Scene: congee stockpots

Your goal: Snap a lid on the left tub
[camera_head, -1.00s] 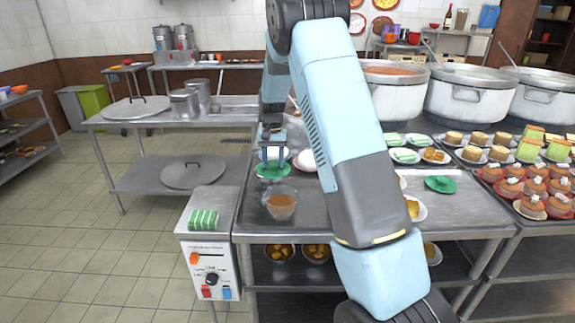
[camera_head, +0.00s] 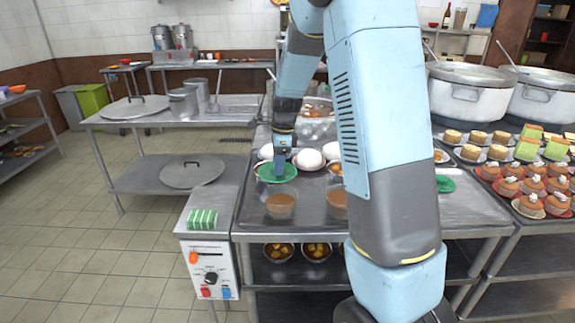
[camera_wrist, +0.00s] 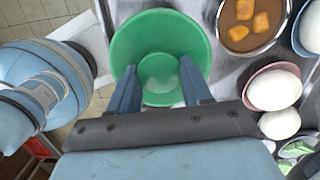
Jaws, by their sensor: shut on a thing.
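The left tub (camera_head: 280,207) is clear, open-topped and filled with brown liquid. It stands near the front left of the steel worktop. The right tub (camera_head: 337,206) is partly hidden by my arm. My gripper (camera_head: 281,160) is shut on a round green lid (camera_head: 277,174), behind the left tub and apart from it in the head view. In the wrist view the lid (camera_wrist: 150,42) lies across and beyond the fingertips of my gripper (camera_wrist: 161,82). Another green lid (camera_head: 445,184) lies to the right of my arm.
White eggs in bowls (camera_head: 309,159) sit close to the held lid. The wrist view shows a bowl of brown soup with orange pieces (camera_wrist: 268,39). A control box with a green-striped packet (camera_head: 202,219) borders the worktop's left. Large stockpots (camera_head: 473,95) stand right.

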